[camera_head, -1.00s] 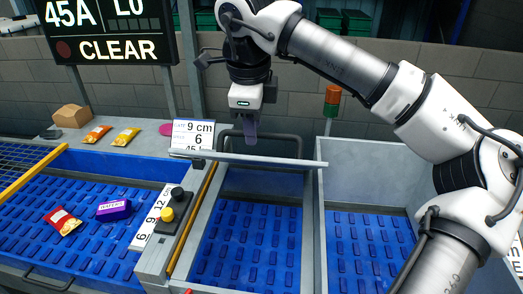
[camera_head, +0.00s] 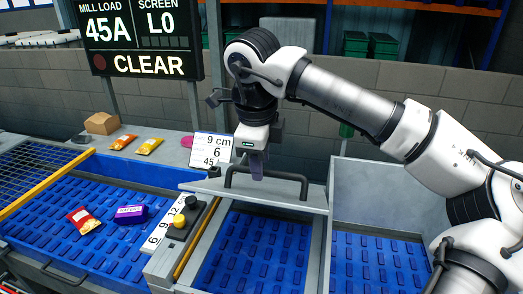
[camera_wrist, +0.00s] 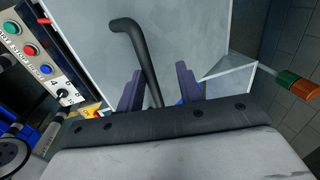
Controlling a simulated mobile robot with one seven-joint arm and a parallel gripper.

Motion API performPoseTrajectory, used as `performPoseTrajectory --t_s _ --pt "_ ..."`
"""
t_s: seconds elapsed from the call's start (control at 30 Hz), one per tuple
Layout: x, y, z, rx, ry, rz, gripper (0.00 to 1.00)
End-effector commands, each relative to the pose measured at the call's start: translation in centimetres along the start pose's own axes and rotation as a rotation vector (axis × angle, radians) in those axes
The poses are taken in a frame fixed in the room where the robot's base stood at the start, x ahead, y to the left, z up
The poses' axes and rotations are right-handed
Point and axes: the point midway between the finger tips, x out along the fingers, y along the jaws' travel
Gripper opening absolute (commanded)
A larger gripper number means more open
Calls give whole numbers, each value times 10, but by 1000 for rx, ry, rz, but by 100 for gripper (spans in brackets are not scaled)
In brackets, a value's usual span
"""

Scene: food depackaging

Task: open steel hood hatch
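The steel hood hatch (camera_head: 207,184) is a grey panel across the back of the middle blue-floored bay. Its front edge stands raised above the bay, and the panel tilts down toward me. A black bar handle (camera_head: 290,178) is fixed on its upper face. My gripper (camera_head: 257,167) points down at the middle of the handle. In the wrist view, my two purple fingers (camera_wrist: 159,90) stand apart with the black handle (camera_wrist: 140,52) running between them, a gap showing beside it. The hatch face (camera_wrist: 90,40) fills the background there. Finger contact with the handle is not clear.
A control box (camera_head: 187,215) with a yellow and a black button stands left of the bay. A red packet (camera_head: 83,220) and a purple box (camera_head: 131,214) lie in the left blue bay. A number card (camera_head: 211,148) stands behind the hatch.

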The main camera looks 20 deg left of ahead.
Motion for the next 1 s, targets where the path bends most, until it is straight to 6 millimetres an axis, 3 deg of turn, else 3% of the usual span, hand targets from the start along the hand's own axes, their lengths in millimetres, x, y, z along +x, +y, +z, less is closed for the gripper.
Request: performPoseTrajectory --t_s 1.0 --pt "-58 -39 0 2 0 -2 34"
